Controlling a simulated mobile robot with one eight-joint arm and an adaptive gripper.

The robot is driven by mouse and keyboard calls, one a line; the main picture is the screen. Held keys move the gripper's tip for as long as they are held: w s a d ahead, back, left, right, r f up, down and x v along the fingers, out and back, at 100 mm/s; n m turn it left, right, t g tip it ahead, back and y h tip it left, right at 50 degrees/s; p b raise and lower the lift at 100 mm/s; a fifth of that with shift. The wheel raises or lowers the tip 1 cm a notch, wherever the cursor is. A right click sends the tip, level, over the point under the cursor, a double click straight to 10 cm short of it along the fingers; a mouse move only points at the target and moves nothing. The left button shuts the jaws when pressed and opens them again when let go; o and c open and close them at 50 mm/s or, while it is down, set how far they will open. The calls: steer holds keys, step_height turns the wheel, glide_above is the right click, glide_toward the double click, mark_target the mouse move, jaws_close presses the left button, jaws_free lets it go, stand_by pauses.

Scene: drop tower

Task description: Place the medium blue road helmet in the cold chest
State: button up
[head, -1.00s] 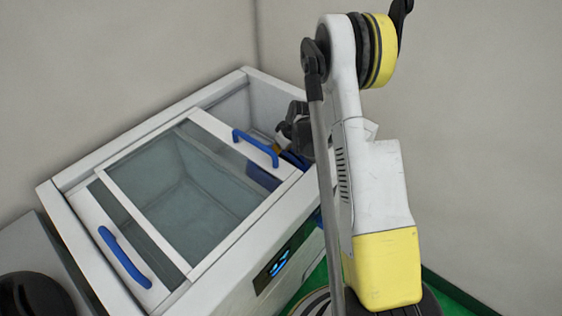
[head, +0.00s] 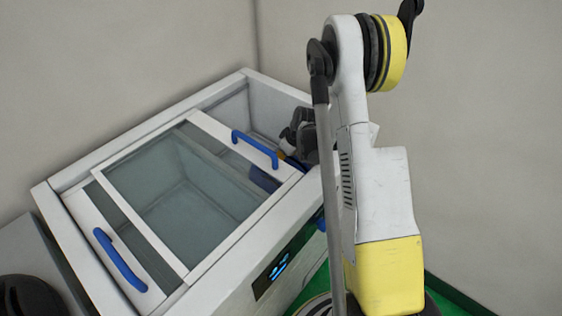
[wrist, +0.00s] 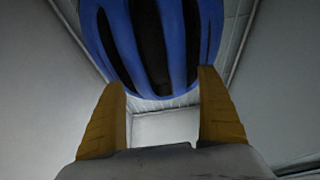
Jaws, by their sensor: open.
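The cold chest (head: 222,262) is a white box with a sliding glass lid and blue handles; its far right end is uncovered. My gripper (head: 284,154) reaches down into that uncovered end, partly hidden by the chest rim and my arm. The blue road helmet (head: 264,179) shows as a dark blue patch inside the chest, partly under the lid glass. In the wrist view the helmet (wrist: 150,45), blue with black vents, is at the fingertips of my open gripper (wrist: 161,82). I cannot tell whether the fingers touch it or whether it rests on the chest floor.
The blue lid handle (head: 255,149) is close to my gripper on the left. Another blue handle (head: 120,260) is at the near left end. A grey surface with a dark round object (head: 32,296) stands at the lower left. Walls close in behind and right.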

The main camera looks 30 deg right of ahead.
steer(key=p+v, duration=0.4)
steer(key=v, duration=0.8)
steer(key=shift+w, duration=0.1)
stand_by(0.8)
